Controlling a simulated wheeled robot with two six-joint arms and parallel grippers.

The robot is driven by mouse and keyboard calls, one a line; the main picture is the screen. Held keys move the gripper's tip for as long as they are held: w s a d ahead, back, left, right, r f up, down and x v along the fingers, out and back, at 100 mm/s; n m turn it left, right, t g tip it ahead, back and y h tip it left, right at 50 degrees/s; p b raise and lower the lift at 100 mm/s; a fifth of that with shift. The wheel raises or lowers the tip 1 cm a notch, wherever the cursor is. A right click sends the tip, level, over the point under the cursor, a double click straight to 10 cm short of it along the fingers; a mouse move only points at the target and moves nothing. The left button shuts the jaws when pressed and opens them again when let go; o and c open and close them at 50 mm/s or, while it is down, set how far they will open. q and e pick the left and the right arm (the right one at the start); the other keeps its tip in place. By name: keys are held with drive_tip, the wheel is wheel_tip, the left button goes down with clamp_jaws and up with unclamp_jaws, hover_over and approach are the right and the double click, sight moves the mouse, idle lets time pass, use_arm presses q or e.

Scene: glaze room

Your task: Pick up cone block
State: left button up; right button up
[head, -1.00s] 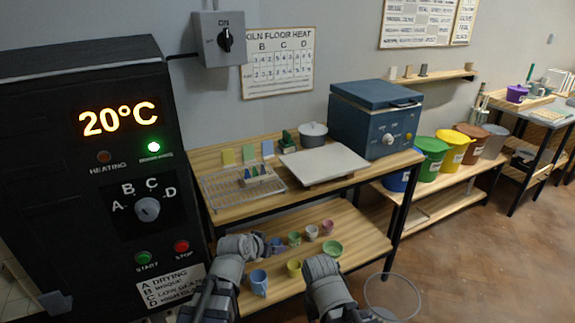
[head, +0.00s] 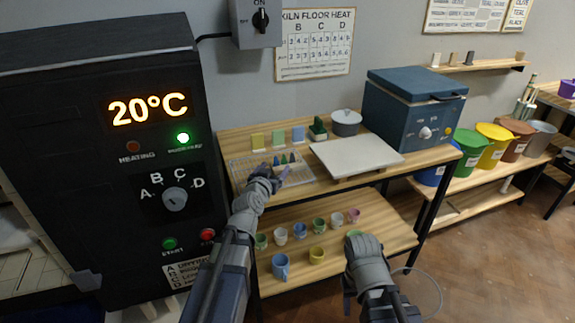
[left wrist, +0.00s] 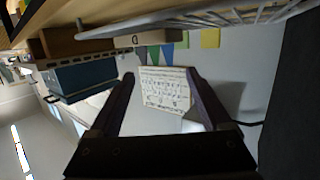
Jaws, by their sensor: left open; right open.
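My right gripper (head: 350,288) is open, low in front of the lower shelf.
Coloured tiles (head: 278,140) stand behind the rack. A white slab (head: 355,157), a grey pot (head: 346,122) and a blue kiln (head: 412,108) are to the right. Several cups (head: 281,266) stand on the lower shelf. The black kiln (head: 100,190) is close at left.

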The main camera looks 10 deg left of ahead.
sight(279, 167)
use_arm(q)
drive_tip(key=shift+w+a+f+b, duration=0.1)
drive_tip(key=shift+w+f+b, duration=0.2)
drive_tip(key=shift+w, duration=0.9)
drive_tip(key=shift+w+a+f+b, duration=0.15)
drive_tip(key=shift+w+f, duration=0.15)
drive_tip(key=shift+w, duration=0.9)
drive_tip(key=shift+w+f+b, duration=0.25)
drive_tip(key=shift+w+f, duration=0.05)
drive_tip(key=shift+w, duration=0.9)
drive_tip(key=shift+c, duration=0.3)
clamp_jaws()
